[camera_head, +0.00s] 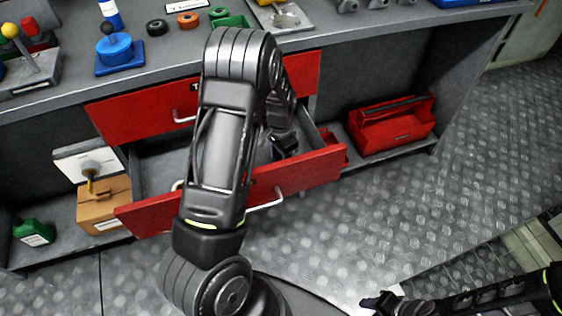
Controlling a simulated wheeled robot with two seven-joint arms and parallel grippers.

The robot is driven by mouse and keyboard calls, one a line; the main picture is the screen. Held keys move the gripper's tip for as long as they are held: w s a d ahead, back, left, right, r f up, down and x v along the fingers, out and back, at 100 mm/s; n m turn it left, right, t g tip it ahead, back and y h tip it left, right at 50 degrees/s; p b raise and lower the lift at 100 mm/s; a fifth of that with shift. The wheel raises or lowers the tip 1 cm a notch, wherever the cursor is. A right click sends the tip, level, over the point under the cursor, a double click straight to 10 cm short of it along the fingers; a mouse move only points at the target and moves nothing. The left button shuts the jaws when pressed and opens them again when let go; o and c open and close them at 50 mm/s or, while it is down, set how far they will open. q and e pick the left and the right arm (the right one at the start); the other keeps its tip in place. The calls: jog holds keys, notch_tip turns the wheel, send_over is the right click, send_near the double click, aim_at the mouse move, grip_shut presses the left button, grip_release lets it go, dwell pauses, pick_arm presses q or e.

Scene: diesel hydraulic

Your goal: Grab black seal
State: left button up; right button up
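A black ring (157,27), which looks like the black seal, lies flat on the grey workbench at the upper left. An orange ring (188,20) lies just right of it. My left arm rises through the middle of the view and bends down behind itself. My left gripper (285,146) is a dark shape low inside the open lower drawer, far from the black ring; its fingers are too dark and small to read. My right gripper (377,303) is at the bottom edge, over the floor, away from the bench; its fingers are unclear.
The lower red drawer (318,170) is pulled out; the upper red drawer (137,113) is above it. A blue round fixture (115,48) stands left of the black ring. A red toolbox (393,127) sits on the lower shelf. Floor at right is clear.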

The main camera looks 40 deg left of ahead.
pick_arm(q)
notch_tip(320, 180, up, 10)
jog(key=p, duration=0.1)
dwell(0.5)
dwell(0.4)
